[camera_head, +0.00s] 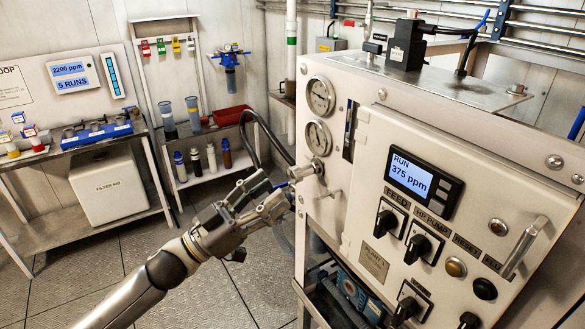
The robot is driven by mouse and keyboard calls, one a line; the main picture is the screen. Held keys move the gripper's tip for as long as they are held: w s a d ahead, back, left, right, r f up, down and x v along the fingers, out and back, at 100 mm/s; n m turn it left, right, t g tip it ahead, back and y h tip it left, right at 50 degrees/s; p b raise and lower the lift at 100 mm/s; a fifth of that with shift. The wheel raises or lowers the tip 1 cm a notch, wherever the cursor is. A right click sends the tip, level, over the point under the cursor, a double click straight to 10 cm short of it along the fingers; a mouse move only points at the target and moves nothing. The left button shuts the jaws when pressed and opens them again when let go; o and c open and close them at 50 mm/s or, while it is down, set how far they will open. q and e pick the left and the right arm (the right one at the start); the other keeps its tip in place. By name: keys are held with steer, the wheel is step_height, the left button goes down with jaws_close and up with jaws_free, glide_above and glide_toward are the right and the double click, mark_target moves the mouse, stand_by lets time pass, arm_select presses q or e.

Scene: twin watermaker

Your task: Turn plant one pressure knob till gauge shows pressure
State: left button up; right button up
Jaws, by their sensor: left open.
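Plant one's white front panel (345,200) fills the right side, with a display reading RUN 375 ppm. Two round gauges sit one above the other at its upper left: the upper gauge (321,96) and the lower gauge (317,138). Their needles are too small to read. A silver knob (315,168) sticks out to the left just below the lower gauge; I take it for the pressure knob. My left gripper (279,190) is open, just left of and slightly below the knob. I cannot tell whether a fingertip touches it. My right gripper is out of view.
Black FEED and HP PUMP switches (417,247) and a silver handle (524,246) are on the panel. A dark hose (266,130) hangs behind my gripper. A bench with a white filter aid box (109,187) stands at left. The floor (190,285) between is clear.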

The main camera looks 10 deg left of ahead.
mark_target(291, 176)
arm_select(q)
steer(key=p+x, duration=0.1)
steer(key=x, duration=0.4)
steer(key=shift+r+p, duration=0.15)
steer(key=shift+p, duration=0.25)
steer(key=shift+w+d+r, duration=0.1)
steer(key=shift+w+d, duration=0.35)
steer(key=shift+d, duration=0.05)
steer(key=shift+c, duration=0.2)
steer(key=c, duration=1)
